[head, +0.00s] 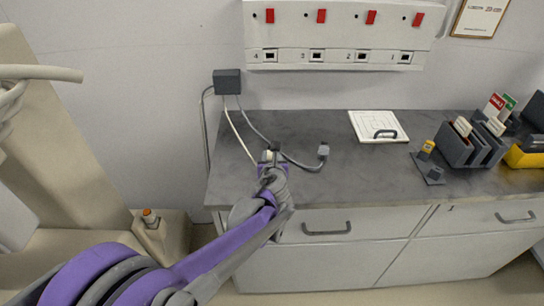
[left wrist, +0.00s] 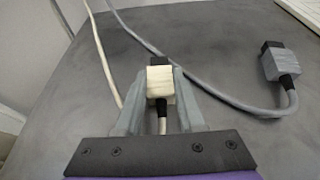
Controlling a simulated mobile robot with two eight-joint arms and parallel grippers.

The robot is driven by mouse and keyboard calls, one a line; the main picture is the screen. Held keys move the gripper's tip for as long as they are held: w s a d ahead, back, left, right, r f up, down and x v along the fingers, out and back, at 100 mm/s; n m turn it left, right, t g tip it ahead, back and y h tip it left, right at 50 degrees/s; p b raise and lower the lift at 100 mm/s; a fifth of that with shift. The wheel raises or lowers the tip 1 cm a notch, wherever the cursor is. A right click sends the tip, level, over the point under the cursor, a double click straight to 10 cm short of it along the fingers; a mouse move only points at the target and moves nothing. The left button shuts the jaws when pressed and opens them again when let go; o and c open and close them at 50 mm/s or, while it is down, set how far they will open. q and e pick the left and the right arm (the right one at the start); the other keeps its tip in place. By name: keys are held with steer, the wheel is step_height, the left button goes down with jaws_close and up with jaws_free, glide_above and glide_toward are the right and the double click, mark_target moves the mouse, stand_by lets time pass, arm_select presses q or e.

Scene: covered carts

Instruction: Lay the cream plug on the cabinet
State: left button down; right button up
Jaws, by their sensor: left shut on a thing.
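The cream plug (left wrist: 160,82) is between the two fingers of my left gripper (left wrist: 160,92), which is shut on it. The plug has a black end and a dark cable sleeve, with the cream cable (left wrist: 102,55) running off behind. In the head view my left gripper (head: 270,163) is over the front left part of the grey cabinet top (head: 300,135), and the cream plug (head: 268,155) shows at its tip. Whether the plug touches the cabinet top cannot be told. My right gripper is not in view.
A grey plug (head: 323,151) on a grey cable lies right of my left gripper. Both cables come from a dark wall box (head: 227,82). A white panel with a handle (head: 379,126) lies farther right, near dark holders (head: 462,148). A row of numbered sockets (head: 340,55) is on the wall.

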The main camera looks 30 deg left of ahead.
arm_select(q)
steer(key=c, duration=0.5)
jaws_free()
steer(key=shift+f, duration=0.1)
steer(key=shift+r, duration=0.3)
steer(key=p+v, duration=0.2)
steer(key=v, duration=1)
steer(key=shift+f, duration=0.2)
